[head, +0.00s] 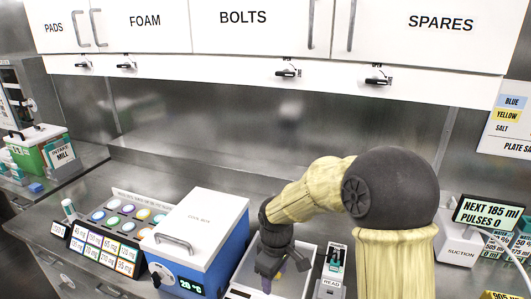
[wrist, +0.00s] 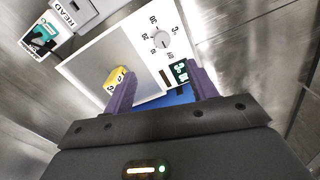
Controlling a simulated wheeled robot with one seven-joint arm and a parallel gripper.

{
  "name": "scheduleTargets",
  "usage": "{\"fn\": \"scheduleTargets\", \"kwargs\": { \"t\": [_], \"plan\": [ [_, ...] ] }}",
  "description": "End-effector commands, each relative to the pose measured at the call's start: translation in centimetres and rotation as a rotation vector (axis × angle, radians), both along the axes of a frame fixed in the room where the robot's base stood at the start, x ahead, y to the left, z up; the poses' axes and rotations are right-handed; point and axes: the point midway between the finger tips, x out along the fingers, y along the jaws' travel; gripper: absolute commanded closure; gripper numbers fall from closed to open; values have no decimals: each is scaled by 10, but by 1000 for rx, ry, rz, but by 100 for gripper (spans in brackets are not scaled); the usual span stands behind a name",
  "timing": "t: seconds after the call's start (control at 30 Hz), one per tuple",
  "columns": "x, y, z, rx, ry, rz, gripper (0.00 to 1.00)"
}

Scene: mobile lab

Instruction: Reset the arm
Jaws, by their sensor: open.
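My gripper (head: 272,279) is at the end of my bent arm, pointing down over a white tray-like unit (head: 306,254) on the steel counter. In the wrist view my gripper (wrist: 163,88) has its two purple fingers wide apart, with nothing held between them. The white unit (wrist: 95,58) lies beyond the fingers, with a dial (wrist: 161,39) and a small dark display (wrist: 180,70). A small yellow piece (wrist: 117,76) with dark marks lies on it, beside the left fingertip; I cannot tell whether they touch. A blue patch shows low between the fingers.
A blue and white cool box (head: 200,235) stands close left of my gripper. A READ device (head: 334,262) is close on the right, with a suction unit (head: 461,243) farther right. Left is a rack of colored caps (head: 125,215). White cupboards (head: 260,28) hang above the counter.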

Motion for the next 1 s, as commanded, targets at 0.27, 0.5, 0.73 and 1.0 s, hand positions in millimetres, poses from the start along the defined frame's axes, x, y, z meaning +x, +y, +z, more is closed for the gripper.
{"fn": "scheduleTargets", "kwargs": {
  "t": [0.27, 0.5, 0.73, 1.0],
  "plan": [
    [-57, -74, 18, 29, -103, -488, 43],
    [-112, -120, 24, 105, -190, -910, 43],
    [-120, -126, 23, 121, -203, -978, 43],
    [-119, -126, 23, 119, -202, -974, 43]
  ]
}}
